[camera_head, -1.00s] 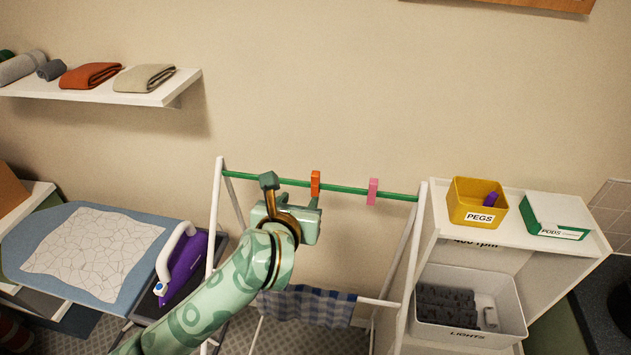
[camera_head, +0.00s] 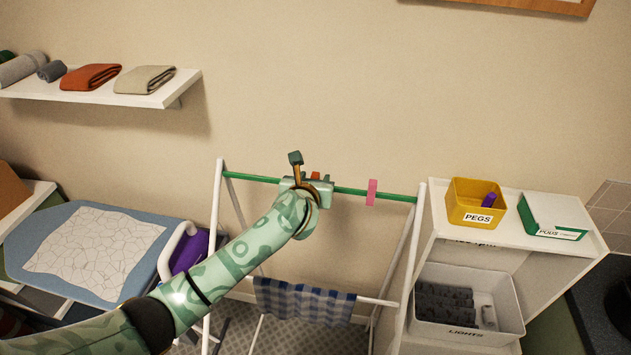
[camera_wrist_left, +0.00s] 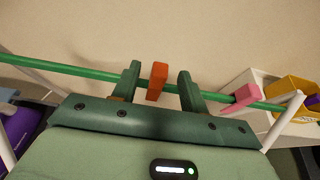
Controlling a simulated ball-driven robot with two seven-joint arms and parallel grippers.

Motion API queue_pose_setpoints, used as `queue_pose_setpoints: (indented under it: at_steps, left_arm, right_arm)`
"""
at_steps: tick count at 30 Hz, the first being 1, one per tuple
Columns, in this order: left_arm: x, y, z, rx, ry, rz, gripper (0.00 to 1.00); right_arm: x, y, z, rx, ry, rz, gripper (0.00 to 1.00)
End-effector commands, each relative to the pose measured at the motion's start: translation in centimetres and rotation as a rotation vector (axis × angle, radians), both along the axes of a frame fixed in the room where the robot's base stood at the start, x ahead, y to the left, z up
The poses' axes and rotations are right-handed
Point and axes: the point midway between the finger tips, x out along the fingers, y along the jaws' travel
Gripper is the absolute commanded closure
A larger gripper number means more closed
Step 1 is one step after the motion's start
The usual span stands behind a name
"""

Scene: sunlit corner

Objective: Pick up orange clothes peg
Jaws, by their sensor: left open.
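The orange clothes peg (camera_wrist_left: 157,80) is clipped on the green rail (camera_wrist_left: 70,70) of the drying rack. In the head view only the top of the orange peg (camera_head: 315,176) shows, just behind my left gripper (camera_head: 308,180). In the left wrist view my left gripper (camera_wrist_left: 158,85) is open, with one finger on each side of the orange peg. The peg stands between the fingers with a gap on both sides. My right gripper is not in either view.
A pink peg (camera_head: 371,192) is clipped on the rail to the right. A checked cloth (camera_head: 305,301) hangs lower on the rack. A purple iron (camera_head: 190,255) is at the left.

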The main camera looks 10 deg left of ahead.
Motion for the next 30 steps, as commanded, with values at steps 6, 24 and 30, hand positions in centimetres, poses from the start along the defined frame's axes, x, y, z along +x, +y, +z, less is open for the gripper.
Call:
queue_pose_setpoints:
  at_steps: [6, 24, 30]
  left_arm:
    - [0.0, 0.0, 0.0, 0.0, 0.0, 0.0, 0.7]
    - [0.0, 0.0, 1.6, -0.001, -0.005, 0.0, 1.0]
    - [0.0, 0.0, 6.1, -0.001, -0.005, 0.0, 1.0]
  right_arm:
    - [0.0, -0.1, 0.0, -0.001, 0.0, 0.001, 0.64]
    - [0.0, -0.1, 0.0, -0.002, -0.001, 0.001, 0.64]
    - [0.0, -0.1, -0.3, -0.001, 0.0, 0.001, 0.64]
